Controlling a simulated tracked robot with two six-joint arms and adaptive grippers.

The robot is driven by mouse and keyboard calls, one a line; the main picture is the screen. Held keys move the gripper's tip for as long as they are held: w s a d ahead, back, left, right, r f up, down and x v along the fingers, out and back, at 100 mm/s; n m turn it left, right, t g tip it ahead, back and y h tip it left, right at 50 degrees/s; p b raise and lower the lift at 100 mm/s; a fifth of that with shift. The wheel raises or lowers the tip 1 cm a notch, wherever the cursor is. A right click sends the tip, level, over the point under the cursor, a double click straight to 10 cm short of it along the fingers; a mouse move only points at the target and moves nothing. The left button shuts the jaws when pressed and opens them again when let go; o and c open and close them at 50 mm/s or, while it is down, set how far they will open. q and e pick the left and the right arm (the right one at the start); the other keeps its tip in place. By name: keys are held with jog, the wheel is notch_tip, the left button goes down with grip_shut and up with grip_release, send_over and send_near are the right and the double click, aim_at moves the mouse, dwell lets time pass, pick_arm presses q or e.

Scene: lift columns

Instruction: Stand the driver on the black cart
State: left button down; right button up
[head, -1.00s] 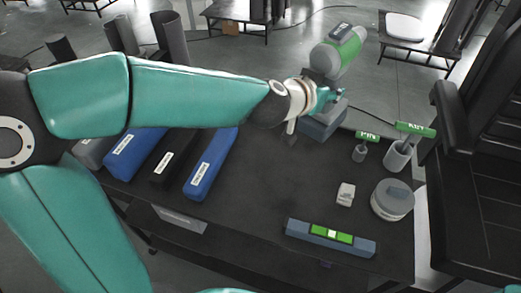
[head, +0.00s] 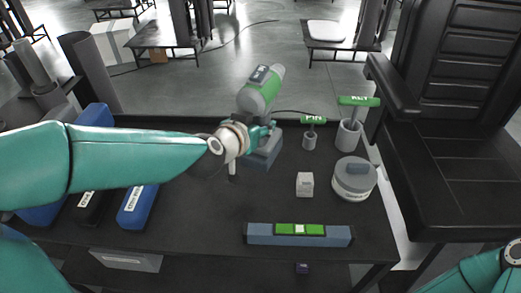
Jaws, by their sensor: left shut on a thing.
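The driver (head: 259,97) is a green and grey power tool with a block-like grey base (head: 263,152). It is upright with a slight tilt, over the far part of the dark tabletop (head: 215,205) in front of me. My left gripper (head: 266,133) is shut on its handle. I cannot tell whether the base touches the surface. The dark table has a lower shelf and may be the black cart. My right arm shows only at the lower right corner; its gripper is out of frame.
Right of the driver stand two grey cups with green-handled tools (head: 313,121) (head: 358,101), a small white box (head: 305,184) and a round grey tin (head: 354,179). A level (head: 300,235) lies in front. Blue cases (head: 138,207) lie left. A black seat-like piece (head: 447,190) stands right.

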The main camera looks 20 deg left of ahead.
pick_arm(q)
jog(key=shift+f+b, duration=1.3)
jog(key=shift+f, duration=1)
jog(key=c, duration=0.7)
grip_release()
jog(key=shift+f, duration=0.15)
jog(key=shift+o, duration=0.2)
jog(key=shift+s, duration=0.1)
